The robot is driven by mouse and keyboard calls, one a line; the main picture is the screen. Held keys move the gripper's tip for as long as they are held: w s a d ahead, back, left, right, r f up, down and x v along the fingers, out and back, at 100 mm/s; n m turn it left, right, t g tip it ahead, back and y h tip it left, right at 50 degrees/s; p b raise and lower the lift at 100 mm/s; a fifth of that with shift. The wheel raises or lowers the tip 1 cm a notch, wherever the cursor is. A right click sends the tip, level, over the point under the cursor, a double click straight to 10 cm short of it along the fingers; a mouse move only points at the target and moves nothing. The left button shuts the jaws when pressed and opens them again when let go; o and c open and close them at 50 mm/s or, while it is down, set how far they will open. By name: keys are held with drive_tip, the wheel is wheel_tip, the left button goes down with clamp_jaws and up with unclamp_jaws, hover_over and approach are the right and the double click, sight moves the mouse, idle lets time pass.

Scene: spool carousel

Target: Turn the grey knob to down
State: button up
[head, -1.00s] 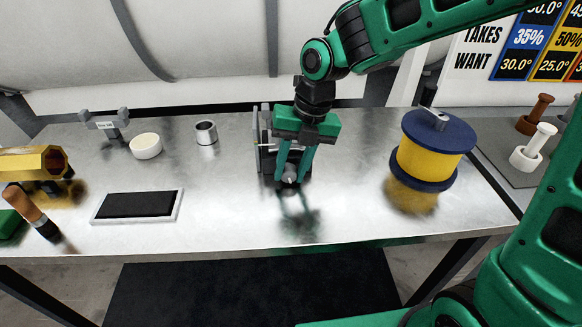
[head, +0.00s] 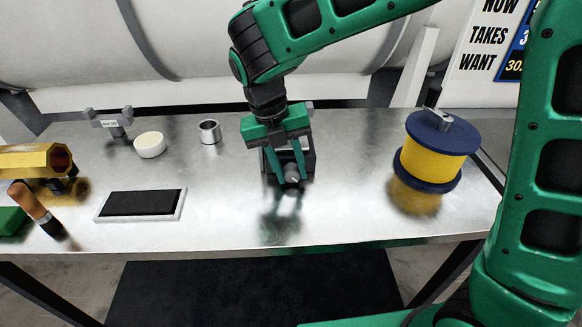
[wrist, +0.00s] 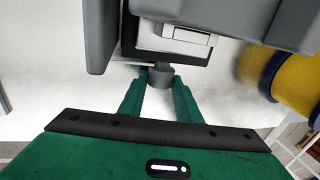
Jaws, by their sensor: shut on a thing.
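The grey knob (head: 292,172) is on the front of a dark grey box-like unit (head: 309,160) in the middle of the metal table. My gripper (head: 292,179) reaches down to it in the head view, a green finger on each side, shut on the knob. In the wrist view the knob (wrist: 160,78) sits between my fingertips (wrist: 160,84). My gripper's body hides much of the unit in the head view. I cannot make out a mark showing which way the knob points.
A blue-and-yellow spool (head: 433,150) stands to the right. A metal cup (head: 209,132), a white round dish (head: 150,145) and a black-topped tray (head: 141,203) are to the left. A gold hollow part (head: 35,161) and an orange-handled tool (head: 30,203) lie at far left. The front middle of the table is clear.

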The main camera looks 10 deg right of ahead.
drive_tip(key=shift+h, duration=0.5)
drive_tip(key=shift+a, duration=0.1)
drive_tip(key=o, duration=1.1)
drive_tip(key=shift+c, duration=0.2)
drive_tip(key=v, duration=1)
drive_tip(key=shift+r, duration=0.25)
drive_tip(key=shift+w+r, duration=0.1)
